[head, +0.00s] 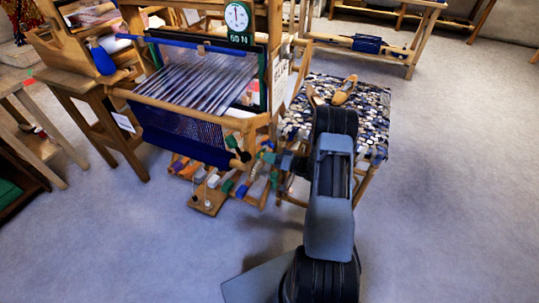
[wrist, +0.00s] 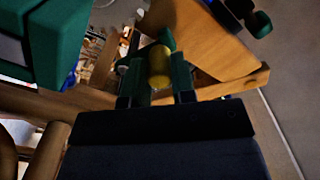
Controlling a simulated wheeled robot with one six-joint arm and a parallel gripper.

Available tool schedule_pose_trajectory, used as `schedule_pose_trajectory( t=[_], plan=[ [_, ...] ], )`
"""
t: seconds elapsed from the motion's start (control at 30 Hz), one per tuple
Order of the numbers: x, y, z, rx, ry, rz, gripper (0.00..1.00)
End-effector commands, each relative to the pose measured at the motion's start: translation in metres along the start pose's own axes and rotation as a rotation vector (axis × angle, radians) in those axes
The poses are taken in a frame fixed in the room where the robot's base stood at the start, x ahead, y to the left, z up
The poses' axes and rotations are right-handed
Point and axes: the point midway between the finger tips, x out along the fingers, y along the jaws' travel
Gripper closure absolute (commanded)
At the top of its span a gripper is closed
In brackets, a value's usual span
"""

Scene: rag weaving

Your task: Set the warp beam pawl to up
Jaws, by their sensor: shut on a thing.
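The loom (head: 185,100) stands at the upper left in the head view, with striped warp threads and a dark blue cloth roll at its front. My gripper (head: 266,156) is low at the loom's right front corner, beside a dark round knob (head: 240,157). In the wrist view my gripper (wrist: 157,80) has green fingers shut on a yellow rounded piece (wrist: 159,67). It looks like the handle of the warp beam pawl, but the pawl's shape and its up or down position cannot be made out. The head view does not show this piece clearly.
A white dial (head: 237,17) tops the loom. Coloured treadles (head: 245,188) lie below. The floor at right is clear.

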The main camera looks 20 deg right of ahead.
Motion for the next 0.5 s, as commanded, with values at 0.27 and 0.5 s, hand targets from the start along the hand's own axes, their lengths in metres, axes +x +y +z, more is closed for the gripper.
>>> schedule_pose_trajectory(
  t=[0.27,0.5],
  plan=[
    [0.0,-0.005,-0.016,0.26,0.0,-0.001,0.99],
    [0.0,-0.003,-0.025,0.469,0.0,-0.001,0.99]
  ],
)
